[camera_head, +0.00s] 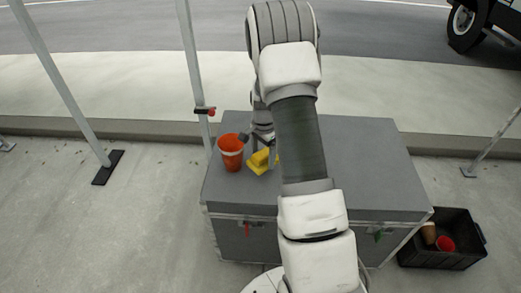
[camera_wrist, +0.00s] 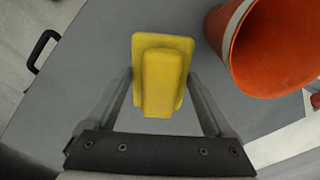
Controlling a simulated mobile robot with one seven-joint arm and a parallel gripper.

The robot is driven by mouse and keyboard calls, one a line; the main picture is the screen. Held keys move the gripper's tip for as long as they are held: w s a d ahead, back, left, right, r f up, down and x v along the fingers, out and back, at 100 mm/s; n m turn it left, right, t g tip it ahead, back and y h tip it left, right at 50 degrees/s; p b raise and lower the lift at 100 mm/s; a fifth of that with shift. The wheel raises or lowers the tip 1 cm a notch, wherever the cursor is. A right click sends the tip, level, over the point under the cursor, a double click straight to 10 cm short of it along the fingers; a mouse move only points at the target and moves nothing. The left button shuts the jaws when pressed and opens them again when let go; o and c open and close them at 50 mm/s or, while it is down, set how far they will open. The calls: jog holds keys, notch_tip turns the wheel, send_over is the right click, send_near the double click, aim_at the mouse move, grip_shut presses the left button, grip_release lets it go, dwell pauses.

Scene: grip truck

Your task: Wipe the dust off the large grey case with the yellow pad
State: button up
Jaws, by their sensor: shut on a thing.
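The large grey case (camera_head: 365,160) stands in the middle of the head view; its grey top also fills much of the wrist view (camera_wrist: 75,105). The yellow pad (camera_head: 259,163) is at the left part of the case top. My gripper (camera_head: 264,150) is shut on the pad, with a finger on each side of its raised grip in the wrist view (camera_wrist: 161,85). I cannot tell whether the pad touches the case top. No dust stands out on the visible top; my arm hides a middle strip of it.
An orange cup (camera_head: 231,155) with a pale band stands on the case, close beside the pad; it is upper right in the wrist view (camera_wrist: 272,50). A black crate (camera_head: 462,262) holding cups is on the ground at the right. Metal poles (camera_head: 193,70) stand at the left.

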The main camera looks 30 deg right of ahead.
jog(key=shift+r+p, duration=0.95)
jog(key=shift+r, duration=0.85)
